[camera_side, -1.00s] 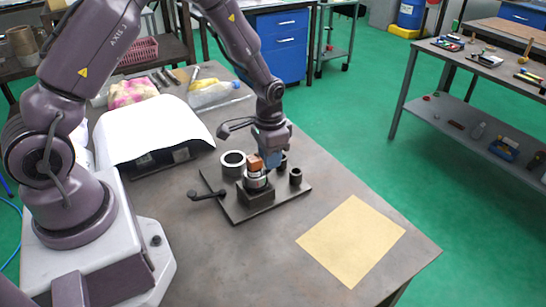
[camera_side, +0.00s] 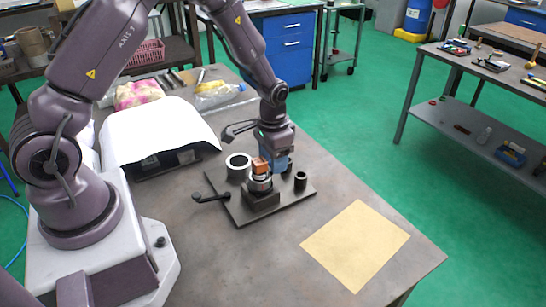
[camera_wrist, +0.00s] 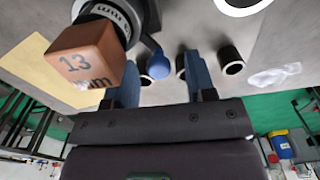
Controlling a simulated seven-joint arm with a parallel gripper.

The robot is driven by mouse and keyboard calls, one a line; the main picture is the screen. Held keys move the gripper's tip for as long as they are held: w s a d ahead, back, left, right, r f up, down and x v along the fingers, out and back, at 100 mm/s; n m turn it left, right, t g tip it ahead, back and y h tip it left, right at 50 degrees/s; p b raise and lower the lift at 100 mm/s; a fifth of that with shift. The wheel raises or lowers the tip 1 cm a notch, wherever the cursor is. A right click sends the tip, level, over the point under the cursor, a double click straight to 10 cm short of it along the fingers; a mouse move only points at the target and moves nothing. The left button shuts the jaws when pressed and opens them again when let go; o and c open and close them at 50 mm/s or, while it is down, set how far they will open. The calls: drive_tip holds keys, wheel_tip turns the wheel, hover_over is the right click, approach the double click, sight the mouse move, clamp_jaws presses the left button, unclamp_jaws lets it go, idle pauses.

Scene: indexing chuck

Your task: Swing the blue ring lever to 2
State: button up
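The chuck (camera_side: 262,184) stands on a dark base plate (camera_side: 232,214), with an orange-brown block (camera_side: 261,166) in its top. In the wrist view the block (camera_wrist: 86,58) is marked "13 mm", and the numbered ring (camera_wrist: 112,14) shows partly behind it. The ring lever ends in a blue ball (camera_wrist: 158,66). My gripper (camera_side: 277,164) is low, close beside the chuck. In the wrist view my gripper (camera_wrist: 160,85) has its two blue fingers spread, with the ball in the gap between them as pictured. Contact cannot be told. The ring's number 2 is not readable.
A black-handled crank (camera_side: 210,198) sticks out left of the chuck. A white-rimmed collar (camera_side: 238,163) and a small dark cylinder (camera_side: 300,180) stand close by. A yellow sheet (camera_side: 355,245) lies flat at the front right, with clear table around it.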

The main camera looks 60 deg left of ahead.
wheel_tip(320, 180, up, 13)
idle(0.6)
drive_tip(key=s+d+r+t, duration=0.2)
drive_tip(key=s+d+r, duration=0.1)
drive_tip(key=s+r, duration=0.4)
drive_tip(key=s+d+r+t, duration=0.3)
drive_tip(key=s+r, duration=0.5)
drive_tip(key=s, duration=0.4)
drive_tip(key=shift+t, duration=0.3)
